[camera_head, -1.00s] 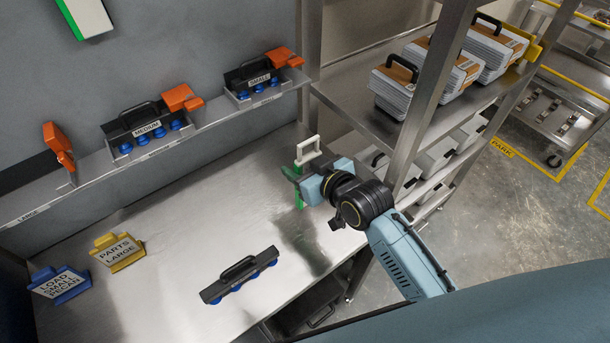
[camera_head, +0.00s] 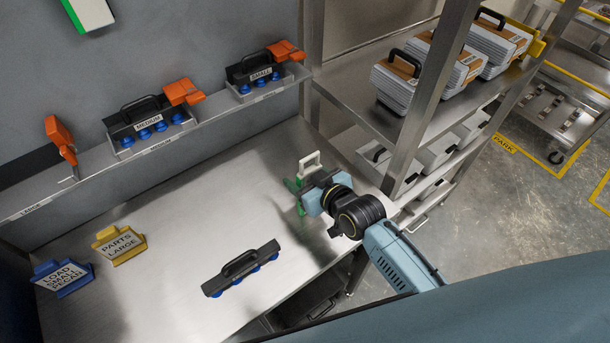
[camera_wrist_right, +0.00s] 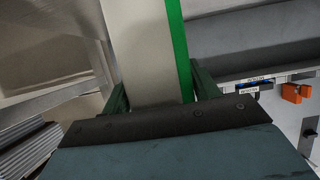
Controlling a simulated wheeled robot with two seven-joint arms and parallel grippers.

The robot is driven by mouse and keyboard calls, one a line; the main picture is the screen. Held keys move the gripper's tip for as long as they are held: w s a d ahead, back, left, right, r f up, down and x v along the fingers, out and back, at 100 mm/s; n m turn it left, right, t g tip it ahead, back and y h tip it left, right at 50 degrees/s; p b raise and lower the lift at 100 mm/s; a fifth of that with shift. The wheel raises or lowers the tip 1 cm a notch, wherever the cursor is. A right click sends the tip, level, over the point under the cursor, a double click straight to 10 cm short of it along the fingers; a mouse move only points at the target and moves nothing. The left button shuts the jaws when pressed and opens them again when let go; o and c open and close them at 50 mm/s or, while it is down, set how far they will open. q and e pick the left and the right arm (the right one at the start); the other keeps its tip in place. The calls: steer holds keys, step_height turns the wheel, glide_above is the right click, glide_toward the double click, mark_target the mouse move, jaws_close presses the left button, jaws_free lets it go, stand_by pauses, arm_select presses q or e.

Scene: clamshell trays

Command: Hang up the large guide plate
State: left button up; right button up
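The guide plate (camera_head: 240,270), a black bar with a handle and blue cups, lies on the steel bench near its front edge. Its label is not readable. The shelf place on the left marked LARGE (camera_head: 32,209) is empty, beside an upright orange clamp (camera_head: 61,143). My right gripper (camera_head: 303,190) is above the right part of the bench, apart from the plate. My left gripper is out of view.
Plates marked MEDIUM (camera_head: 146,120) and SMALL (camera_head: 255,70) sit on the wall shelf with orange clamps. A yellow sign (camera_head: 119,246) and a blue sign (camera_head: 64,277) stand on the bench's left. A rack (camera_head: 350,85) with tray stacks stands right. The bench middle is clear.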

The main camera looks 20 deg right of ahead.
steer(key=o, duration=0.3)
steer(key=shift+b, duration=0.3)
steer(key=shift+s, duration=0.15)
steer(key=v, duration=1.3)
steer(key=shift+d+f, duration=0.2)
steer(key=shift+d, duration=0.15)
steer(key=shift+s, duration=0.1)
